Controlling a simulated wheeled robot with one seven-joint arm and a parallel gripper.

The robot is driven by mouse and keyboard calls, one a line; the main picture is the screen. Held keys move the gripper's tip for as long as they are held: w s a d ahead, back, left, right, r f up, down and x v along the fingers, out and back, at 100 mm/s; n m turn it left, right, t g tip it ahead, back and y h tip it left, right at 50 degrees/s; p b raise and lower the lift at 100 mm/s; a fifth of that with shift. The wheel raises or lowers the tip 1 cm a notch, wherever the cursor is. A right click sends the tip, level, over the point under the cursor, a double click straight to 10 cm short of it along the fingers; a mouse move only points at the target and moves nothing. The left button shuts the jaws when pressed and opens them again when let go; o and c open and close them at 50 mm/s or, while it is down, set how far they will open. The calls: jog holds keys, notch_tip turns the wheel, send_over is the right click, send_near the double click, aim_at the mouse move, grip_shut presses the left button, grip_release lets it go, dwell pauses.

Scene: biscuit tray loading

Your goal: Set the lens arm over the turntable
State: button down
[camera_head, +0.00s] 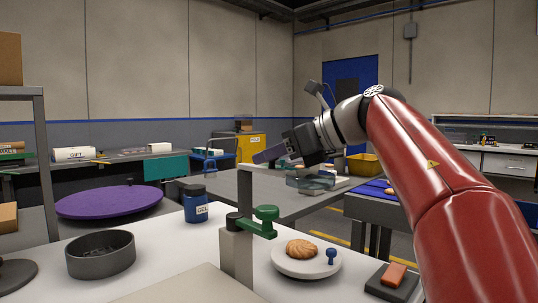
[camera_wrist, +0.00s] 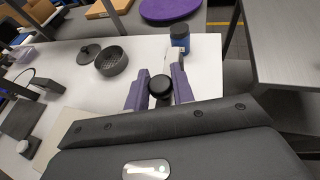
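The bar runs right towards my gripper (camera_head: 264,156). In the wrist view, my gripper's purple fingers (camera_wrist: 162,78) stand apart on either side of a round black knob (camera_wrist: 160,87); contact with it is unclear. A pale strip (camera_wrist: 174,55), probably the bar, lies past the fingertips. A round white plate (camera_head: 281,268), possibly the turntable, carries a biscuit (camera_head: 301,249) and a blue peg (camera_head: 331,256).
A blue gel jar (camera_head: 196,206) and a dark round pan (camera_head: 100,255) stand left of the post. A dark block with an orange pad (camera_head: 394,275) lies right of the plate. A purple disc (camera_head: 105,202) is beyond the bench. A grey table (camera_head: 215,183) stands behind.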

aim_at(310, 170)
jog(key=c, duration=1.2)
grip_release()
jog(key=shift+d+r, duration=0.1)
jog(key=shift+d, duration=0.05)
jog(key=v, duration=0.7)
jog(key=shift+s+d, duration=0.2)
jog(key=shift+d, duration=0.05)
